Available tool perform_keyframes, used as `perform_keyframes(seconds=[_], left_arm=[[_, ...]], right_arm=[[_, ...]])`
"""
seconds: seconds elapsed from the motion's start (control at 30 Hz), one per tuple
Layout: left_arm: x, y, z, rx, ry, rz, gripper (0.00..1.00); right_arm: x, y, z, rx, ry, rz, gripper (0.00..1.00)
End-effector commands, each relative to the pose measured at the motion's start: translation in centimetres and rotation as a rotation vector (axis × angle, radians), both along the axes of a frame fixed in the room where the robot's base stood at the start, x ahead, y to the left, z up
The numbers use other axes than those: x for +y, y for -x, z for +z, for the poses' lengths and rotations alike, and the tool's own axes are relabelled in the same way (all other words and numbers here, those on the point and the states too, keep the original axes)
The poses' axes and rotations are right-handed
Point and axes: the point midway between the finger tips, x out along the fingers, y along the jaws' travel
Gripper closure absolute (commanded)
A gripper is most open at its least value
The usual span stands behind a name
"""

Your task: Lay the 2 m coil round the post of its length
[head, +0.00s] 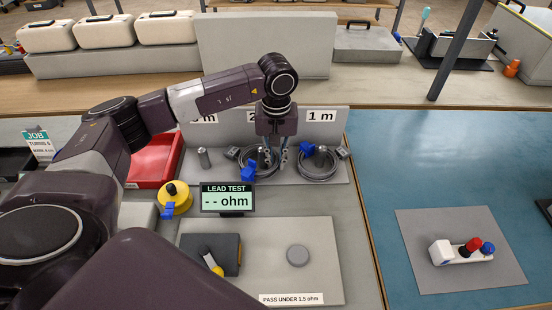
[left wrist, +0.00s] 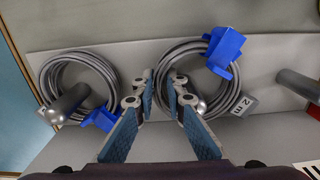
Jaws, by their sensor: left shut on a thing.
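The grey 2 m coil (head: 262,175) lies around the middle post (head: 263,157) on the grey rack. Its "2 m" tag and blue connector show in the left wrist view, on the coil (left wrist: 186,49). My left gripper (head: 276,158) reaches down at the coil's right side. In the left wrist view its fingers (left wrist: 162,90) are shut on the coil's edge beside the post. The fingers hide part of the coil. I cannot tell whether the coil lies fully flat. My right gripper is not in view.
The 1 m coil (head: 318,178) lies around the right post, close to my left gripper. The left post (head: 204,158) is bare. A yellow reel (head: 175,195), a lead test display (head: 227,198) and a red tray (head: 153,163) stand nearby.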

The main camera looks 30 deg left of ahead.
Motion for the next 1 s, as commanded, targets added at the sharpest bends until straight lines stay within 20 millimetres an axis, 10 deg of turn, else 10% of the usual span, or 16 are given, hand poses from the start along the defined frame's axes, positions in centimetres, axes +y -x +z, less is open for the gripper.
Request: perform_keyframes(seconds=[0.73,0.8,1.0], left_arm=[[0.01,-0.01,-0.72,0.000,0.000,0.000,1.00],[0.01,-0.01,-0.59,0.000,0.000,0.000,0.82],[0.05,0.01,-0.61,0.001,-0.001,0.001,0.68]], right_arm=[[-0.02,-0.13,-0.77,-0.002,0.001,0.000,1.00],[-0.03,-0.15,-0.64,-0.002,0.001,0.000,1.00],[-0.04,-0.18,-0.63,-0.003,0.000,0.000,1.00]])
